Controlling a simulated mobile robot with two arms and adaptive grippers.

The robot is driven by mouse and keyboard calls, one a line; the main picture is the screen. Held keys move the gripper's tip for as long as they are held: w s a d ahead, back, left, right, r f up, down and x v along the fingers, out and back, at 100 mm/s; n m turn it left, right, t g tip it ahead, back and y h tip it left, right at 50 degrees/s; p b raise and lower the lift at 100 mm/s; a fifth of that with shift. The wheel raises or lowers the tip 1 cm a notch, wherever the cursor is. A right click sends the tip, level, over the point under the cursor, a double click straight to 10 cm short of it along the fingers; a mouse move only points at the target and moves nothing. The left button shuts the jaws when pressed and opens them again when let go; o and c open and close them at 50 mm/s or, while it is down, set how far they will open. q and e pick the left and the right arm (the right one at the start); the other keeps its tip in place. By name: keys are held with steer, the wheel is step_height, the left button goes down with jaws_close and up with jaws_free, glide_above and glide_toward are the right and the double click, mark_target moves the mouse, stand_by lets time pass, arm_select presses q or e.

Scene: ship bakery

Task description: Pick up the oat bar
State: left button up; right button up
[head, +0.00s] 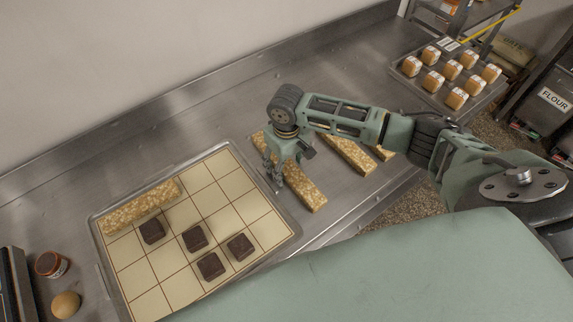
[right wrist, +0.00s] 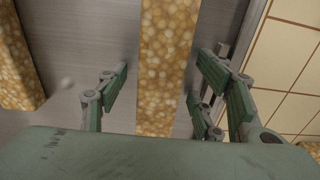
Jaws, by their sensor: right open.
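Several long golden oat bars are in view. One oat bar (head: 306,190) lies on the steel counter just right of the gridded tray, under my right gripper (head: 276,174). In the right wrist view this oat bar (right wrist: 168,60) runs between the open fingers of the right gripper (right wrist: 165,95), with gaps on both sides. Two more oat bars, one of them the middle bar (head: 349,154), lie further right, partly behind my right arm. Another oat bar (head: 140,207) lies on the tray's upper left part. My left gripper is not in view.
The gridded tray (head: 262,258) also holds several dark brown squares (head: 195,237). A small jar (head: 51,264) and a round tan item (head: 65,304) stand at the left. A tray of small loaves (head: 411,84) is at the back right. The counter behind the bars is bare.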

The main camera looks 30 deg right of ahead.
steer(key=shift+s, duration=0.1)
steer(key=shift+c, duration=0.4)
steer(key=c, duration=1.4)
